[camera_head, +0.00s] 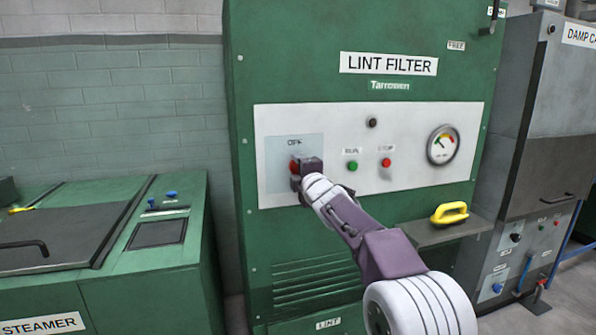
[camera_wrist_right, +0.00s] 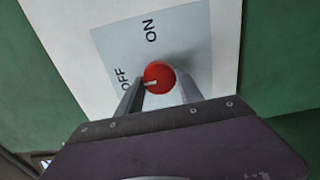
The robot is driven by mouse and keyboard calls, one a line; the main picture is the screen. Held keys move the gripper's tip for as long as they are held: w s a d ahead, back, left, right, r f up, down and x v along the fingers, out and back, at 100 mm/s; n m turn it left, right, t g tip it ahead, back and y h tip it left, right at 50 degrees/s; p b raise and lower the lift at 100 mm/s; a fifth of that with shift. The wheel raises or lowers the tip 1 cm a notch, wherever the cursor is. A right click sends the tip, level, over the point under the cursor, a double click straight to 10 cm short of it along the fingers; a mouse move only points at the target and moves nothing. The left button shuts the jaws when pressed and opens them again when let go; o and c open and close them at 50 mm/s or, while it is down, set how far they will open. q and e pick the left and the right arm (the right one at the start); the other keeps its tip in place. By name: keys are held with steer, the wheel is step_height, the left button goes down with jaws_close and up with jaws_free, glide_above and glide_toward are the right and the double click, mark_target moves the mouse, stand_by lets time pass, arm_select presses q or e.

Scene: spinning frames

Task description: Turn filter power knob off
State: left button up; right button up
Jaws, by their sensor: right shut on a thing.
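The red power knob (camera_head: 294,167) sits on a light grey plate (camera_head: 275,185) on the white panel of the green lint filter cabinet (camera_head: 300,60). My right gripper (camera_head: 298,172) reaches it from the front and hides most of it. In the right wrist view the knob (camera_wrist_right: 158,77) is between the two fingers of my right gripper (camera_wrist_right: 160,84), which are shut on it. Its white pointer mark faces left toward the word OFF (camera_wrist_right: 124,80). The word ON is above the knob in that view. My left gripper is not in view.
A green button (camera_head: 352,166), a red button (camera_head: 386,162) and a gauge (camera_head: 443,145) are right of the knob. A green steamer (camera_head: 100,250) stands left and a grey cabinet (camera_head: 545,130) right.

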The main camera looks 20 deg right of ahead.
steer(key=shift+f, duration=0.1)
steer(key=o, duration=1.3)
steer(key=shift+o, duration=0.2)
steer(key=s+b, duration=0.2)
steer(key=s, duration=0.7)
steer(key=shift+d, duration=0.15)
